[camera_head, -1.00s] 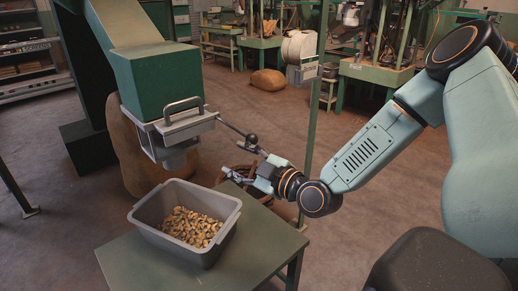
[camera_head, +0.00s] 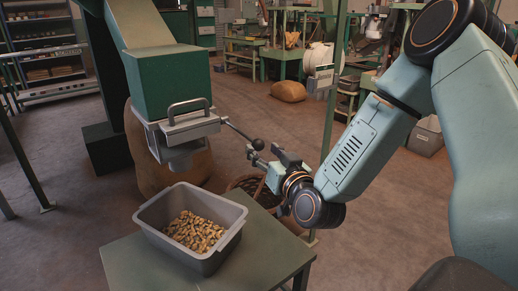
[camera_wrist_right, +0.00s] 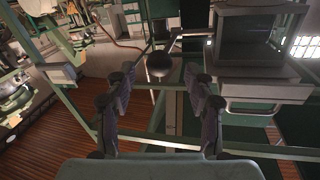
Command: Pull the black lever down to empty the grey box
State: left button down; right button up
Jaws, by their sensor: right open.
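The black lever has a thin rod and a round black knob (camera_head: 257,144). It slants down to the right from the metal outlet (camera_head: 185,128) under a green hopper (camera_head: 170,82). My right gripper (camera_head: 263,156) is open at the knob, coming from the lower right. In the right wrist view the knob (camera_wrist_right: 159,65) shows between and slightly beyond the open fingertips (camera_wrist_right: 158,75); whether they touch it I cannot tell. A grey box (camera_head: 157,233) with brown nuts (camera_head: 194,231) stands on a green table below the outlet. My left gripper is not in view.
The green table (camera_head: 270,255) is bare right of the box. A wicker basket (camera_head: 240,184) and a brown sack (camera_head: 160,178) stand on the floor behind it. A thin green post (camera_head: 334,110) rises behind my right arm. Workbenches stand farther back.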

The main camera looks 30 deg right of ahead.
aim_at(261, 148)
jog(key=w, duration=0.1)
jog(key=w+b, duration=0.1)
jog(key=w, duration=0.2)
jog(key=shift+w+d+f, duration=0.1)
jog(key=shift+d, duration=0.15)
jog(key=shift+w+d, duration=0.1)
jog(key=shift+d, duration=0.05)
grip_shut()
dwell(0.5)
